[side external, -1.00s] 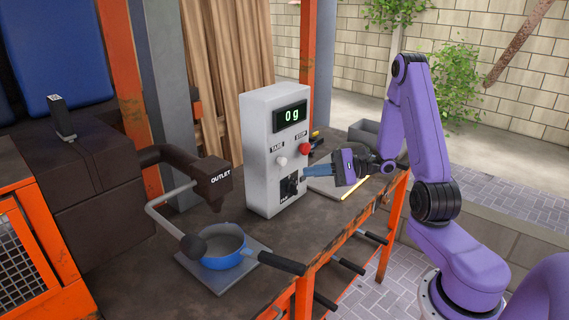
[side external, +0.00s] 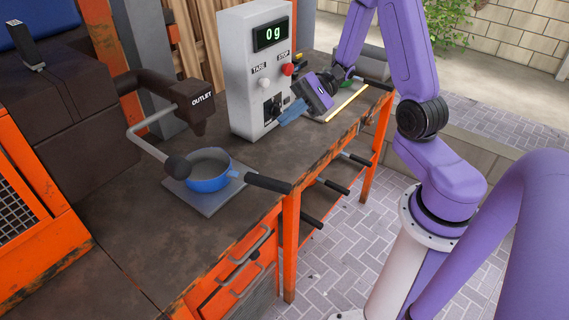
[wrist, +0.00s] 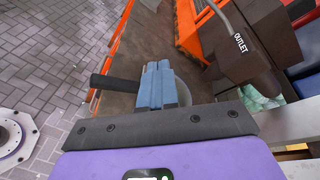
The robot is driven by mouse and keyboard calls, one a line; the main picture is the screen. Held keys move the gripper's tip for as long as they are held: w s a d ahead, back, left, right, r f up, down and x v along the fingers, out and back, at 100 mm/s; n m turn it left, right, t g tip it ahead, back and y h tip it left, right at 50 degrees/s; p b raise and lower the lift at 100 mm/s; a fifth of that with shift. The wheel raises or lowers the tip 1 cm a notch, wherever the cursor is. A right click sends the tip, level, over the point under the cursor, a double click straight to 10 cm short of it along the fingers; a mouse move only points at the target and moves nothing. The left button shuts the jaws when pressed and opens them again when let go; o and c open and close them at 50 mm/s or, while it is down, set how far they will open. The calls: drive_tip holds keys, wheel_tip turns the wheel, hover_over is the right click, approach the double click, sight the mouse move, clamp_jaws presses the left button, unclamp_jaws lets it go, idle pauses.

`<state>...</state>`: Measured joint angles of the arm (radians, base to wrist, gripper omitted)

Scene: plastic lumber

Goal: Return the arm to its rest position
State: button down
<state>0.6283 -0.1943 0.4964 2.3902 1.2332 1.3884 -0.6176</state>
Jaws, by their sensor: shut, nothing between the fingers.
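My gripper (side external: 290,113) has a purple body and blue fingers. In the side view it is in front of the lower part of the white control box (side external: 255,75), close to its dark knob (side external: 272,107), with the fingers pointing down and left. I cannot tell whether they touch the box. In the wrist view the blue fingers (wrist: 157,82) are together, with nothing seen between them. They hide most of the blue pan there; its black handle (wrist: 112,82) shows to their left.
The blue pan (side external: 209,185) sits on a grey plate (side external: 205,204) under the brown outlet (side external: 190,100). Its handle points right over the bench edge. The box display reads 0 g. A light panel with a yellow edge (side external: 347,104) lies right of the box. The front bench top (side external: 125,245) is clear.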

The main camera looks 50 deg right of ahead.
drive_tip(key=s+a+n+g+h, duration=0.1)
drive_tip(key=s+a+n+h, duration=0.1)
drive_tip(key=s+n+h, duration=0.5)
drive_tip(key=s+a+r+n+g+h, duration=0.1)
drive_tip(key=s+a+n+h, duration=0.2)
drive_tip(key=s+n+h, duration=0.4)
drive_tip(key=s+n, duration=0.6)
drive_tip(key=n, duration=0.2)
drive_tip(key=shift+s+r, duration=0.15)
drive_tip(key=shift+s, duration=0.1)
